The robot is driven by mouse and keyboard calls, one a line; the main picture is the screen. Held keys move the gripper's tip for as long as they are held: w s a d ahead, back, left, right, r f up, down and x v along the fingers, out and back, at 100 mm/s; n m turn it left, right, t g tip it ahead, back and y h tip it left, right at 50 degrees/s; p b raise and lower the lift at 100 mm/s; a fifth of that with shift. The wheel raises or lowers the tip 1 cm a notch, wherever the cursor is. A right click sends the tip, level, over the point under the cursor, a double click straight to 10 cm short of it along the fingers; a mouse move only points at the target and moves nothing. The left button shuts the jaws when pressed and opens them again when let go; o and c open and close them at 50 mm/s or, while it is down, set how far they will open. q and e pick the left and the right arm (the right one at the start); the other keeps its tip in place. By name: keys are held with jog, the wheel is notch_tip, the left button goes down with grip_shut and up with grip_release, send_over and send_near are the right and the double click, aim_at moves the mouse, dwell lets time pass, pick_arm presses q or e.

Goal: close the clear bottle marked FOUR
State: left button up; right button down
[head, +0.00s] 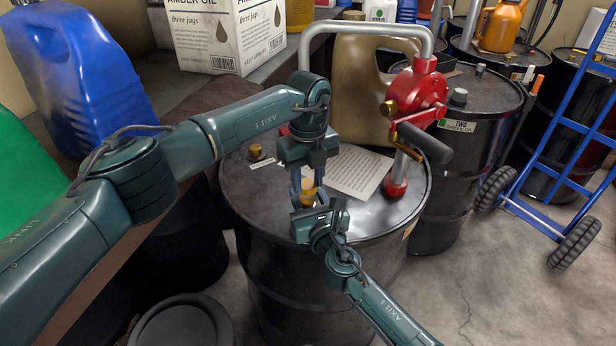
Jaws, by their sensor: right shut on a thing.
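A small bottle with amber contents (308,190) is at the middle of the near black drum's top (250,200), mostly hidden by my grippers. No FOUR marking can be read, and I cannot make out its cap or mouth. My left gripper (308,187) points down from above, with its blue fingers apart on either side of the amber part. Whether they touch anything between them is unclear. My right gripper (319,214) comes in from the lower right, low over the drum top, and is shut on what appears to be this bottle.
A printed sheet (352,172) lies on the drum behind the grippers. A red crank pump (416,92) with a grey pipe stands at the drum's right. A brass bung (256,151) is at the left. A blue jug (85,75) and a carton (228,35) stand left, a blue hand truck (545,170) right.

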pick_arm(q)
jog(key=c, duration=0.5)
jog(key=m, duration=0.9)
jog(key=shift+m, duration=0.4)
jog(key=m, duration=1.2)
jog(key=o, duration=1.1)
jog(key=shift+c, duration=0.2)
jog(key=shift+r, duration=2.25)
